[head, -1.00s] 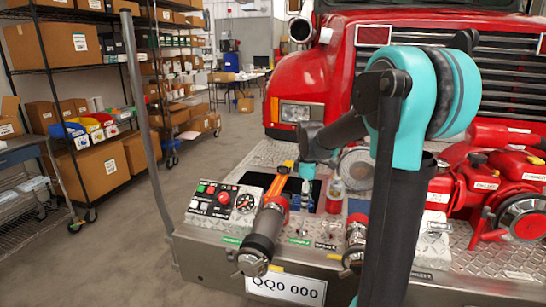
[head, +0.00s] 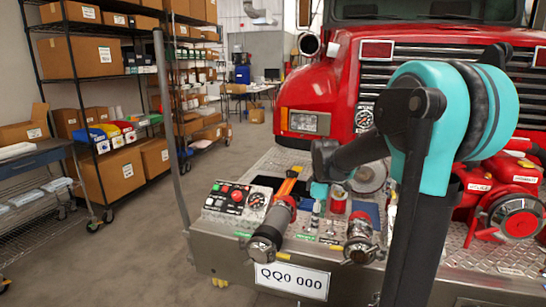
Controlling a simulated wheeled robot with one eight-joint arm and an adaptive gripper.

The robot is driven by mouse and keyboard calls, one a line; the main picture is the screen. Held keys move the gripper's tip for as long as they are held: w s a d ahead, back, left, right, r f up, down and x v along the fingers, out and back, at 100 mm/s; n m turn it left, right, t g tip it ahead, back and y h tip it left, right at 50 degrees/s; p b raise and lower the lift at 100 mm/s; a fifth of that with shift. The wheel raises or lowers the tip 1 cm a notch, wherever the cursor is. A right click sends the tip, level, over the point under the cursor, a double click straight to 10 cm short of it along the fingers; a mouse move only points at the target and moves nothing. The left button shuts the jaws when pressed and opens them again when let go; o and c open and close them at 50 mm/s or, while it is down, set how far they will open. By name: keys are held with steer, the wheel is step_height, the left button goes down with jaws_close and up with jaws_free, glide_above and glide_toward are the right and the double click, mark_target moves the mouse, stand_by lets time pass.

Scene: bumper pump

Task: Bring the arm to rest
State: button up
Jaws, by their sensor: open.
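My arm shows in the head view as a teal elbow and a dark upright link in front of the red truck. Its dark forearm reaches left to a small teal wrist. My gripper (head: 318,204) is below that wrist, over the metal bumper deck (head: 262,165). It is small and partly lost among the fittings; it looks open, with nothing seen in it. A red bottle-like object (head: 338,201) stands just right of it.
A control panel (head: 236,198), an orange-and-grey nozzle (head: 268,235) and a capped fitting (head: 359,240) crowd the bumper. Red valves (head: 495,195) stand at the right. The red truck (head: 300,95) is behind. Shelves (head: 90,110) line the left; the floor between is clear.

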steer(key=s+d+f+m+t, duration=0.2)
steer(key=s+f+m, duration=0.3)
steer(key=s, duration=0.4)
steer(key=s+d+f+m+t, duration=0.1)
steer(key=s+f+m, duration=0.5)
steer(key=s+m, duration=0.2)
steer(key=shift+s+d+t, duration=0.35)
steer(key=shift+s+t, duration=0.05)
steer(key=shift+s, duration=0.85)
